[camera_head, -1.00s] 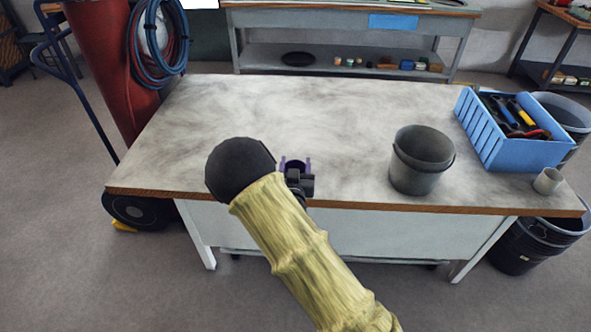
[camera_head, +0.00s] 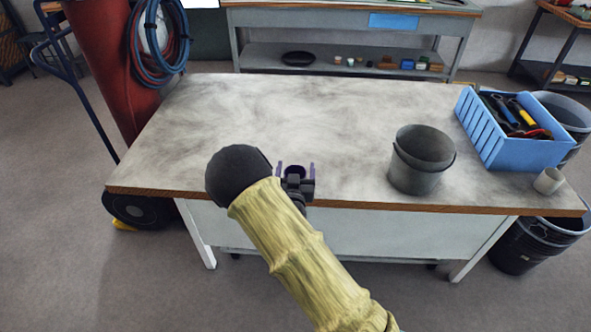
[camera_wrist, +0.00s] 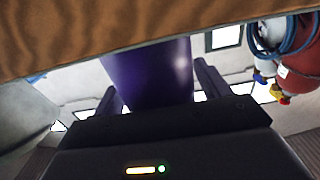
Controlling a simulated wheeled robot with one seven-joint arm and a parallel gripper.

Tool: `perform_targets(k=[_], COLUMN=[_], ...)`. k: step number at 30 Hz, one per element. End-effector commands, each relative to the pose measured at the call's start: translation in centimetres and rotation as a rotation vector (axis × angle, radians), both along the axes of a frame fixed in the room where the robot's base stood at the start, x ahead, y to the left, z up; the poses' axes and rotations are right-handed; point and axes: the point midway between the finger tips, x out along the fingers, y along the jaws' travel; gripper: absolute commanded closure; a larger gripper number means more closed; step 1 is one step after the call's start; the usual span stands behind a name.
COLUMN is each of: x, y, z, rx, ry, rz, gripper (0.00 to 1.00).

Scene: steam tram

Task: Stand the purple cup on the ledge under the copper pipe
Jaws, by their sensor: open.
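The purple cup (camera_wrist: 148,78) stands between the two fingers of my gripper (camera_wrist: 157,80) in the wrist view. The fingers are open, with a gap visible on the right side of the cup; on the left I cannot tell if they touch. In the head view my gripper (camera_head: 296,168) is at the front edge of the workbench, with a small part of the cup (camera_head: 294,170) showing between the fingers. My arm hides much around it. The copper pipe and the ledge cannot be made out in either view.
The workbench (camera_head: 270,115) has a clear middle and left. A dark grey bucket (camera_head: 418,170), a blue tool crate (camera_head: 515,153) and a small grey cup (camera_head: 548,181) stand on its right. A red cylinder (camera_head: 100,60) with hoses (camera_head: 160,45) stands behind left.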

Motion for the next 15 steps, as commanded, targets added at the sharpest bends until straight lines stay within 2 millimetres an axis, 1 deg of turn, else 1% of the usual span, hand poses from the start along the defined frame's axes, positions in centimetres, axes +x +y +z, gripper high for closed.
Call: perform_targets(k=[2,5,8,15], x=[0.0,-0.9,-2.3,-7.0], y=[0.0,0.1,0.1,0.2], z=[0.3,0.1,0.0,0.0], rx=[0.000,0.000,-0.001,-0.001], ry=[0.000,0.002,0.003,0.002], rz=[0.000,0.000,0.001,0.000], gripper=[0.25,0.25,0.25,0.25])
